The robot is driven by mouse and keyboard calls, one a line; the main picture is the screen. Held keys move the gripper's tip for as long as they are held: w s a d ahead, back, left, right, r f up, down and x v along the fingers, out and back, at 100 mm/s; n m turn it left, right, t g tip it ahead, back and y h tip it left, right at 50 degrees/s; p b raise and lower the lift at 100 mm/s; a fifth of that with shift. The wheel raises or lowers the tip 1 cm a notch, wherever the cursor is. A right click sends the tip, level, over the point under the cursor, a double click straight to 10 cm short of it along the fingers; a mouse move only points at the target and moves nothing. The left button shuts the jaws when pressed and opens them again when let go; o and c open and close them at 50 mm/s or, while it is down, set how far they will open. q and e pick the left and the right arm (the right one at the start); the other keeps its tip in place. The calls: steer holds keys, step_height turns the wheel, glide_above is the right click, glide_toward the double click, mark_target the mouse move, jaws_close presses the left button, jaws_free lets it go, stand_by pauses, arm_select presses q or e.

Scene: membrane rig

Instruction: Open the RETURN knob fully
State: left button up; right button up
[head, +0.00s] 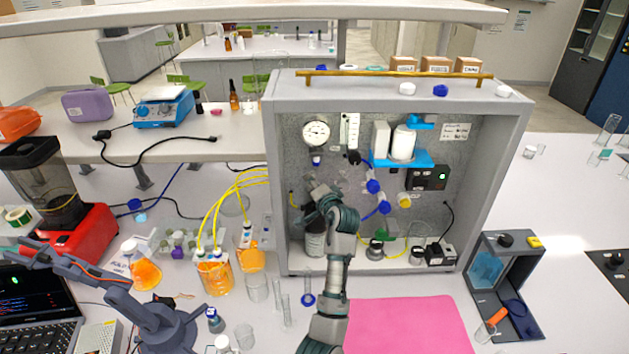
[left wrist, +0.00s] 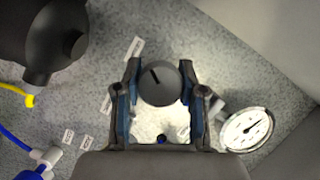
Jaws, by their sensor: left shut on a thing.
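A dark grey round knob (left wrist: 160,84) with a black pointer line shows in the left wrist view. Its pointer slants to the upper left. My left gripper (left wrist: 160,72) has one finger on each side of the knob and is shut on it. Small white labels beside it are too small to read, so I cannot tell whether one says RETURN. In the head view my left gripper (head: 322,200) reaches into the grey rig (head: 273,185) at its back panel, and it hides the knob there. My right gripper is not in view.
A round gauge (head: 316,132) sits on the panel above my gripper; the left wrist view shows it too (left wrist: 247,130). A blue shelf (head: 380,161) and blue fittings are to the right. Beakers of orange liquid (head: 216,279) with yellow tubes stand left. A pink mat (head: 410,326) lies in front.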

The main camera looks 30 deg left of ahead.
arm_select(q)
steer(key=n+h+p, duration=0.1)
steer(key=n+p, duration=0.1)
steer(key=shift+s+f+n+h+p, duration=0.1)
steer(key=shift+f+n+h+p, duration=0.2)
steer(key=shift+n+h, duration=0.1)
steer(key=shift+n+h+p, duration=0.8)
steer(key=shift+n+p, duration=0.4)
steer(key=shift+n+t+h+p, duration=0.5)
steer(key=shift+n+h+p, duration=0.1)
steer(key=shift+n+p, duration=0.3)
steer(key=shift+r+n, duration=0.1)
steer(key=shift+n, duration=0.2)
steer(key=shift+r, duration=0.1)
steer(key=o, duration=1)
steer(key=shift+o, duration=0.8)
steer(key=shift+w, duration=0.2)
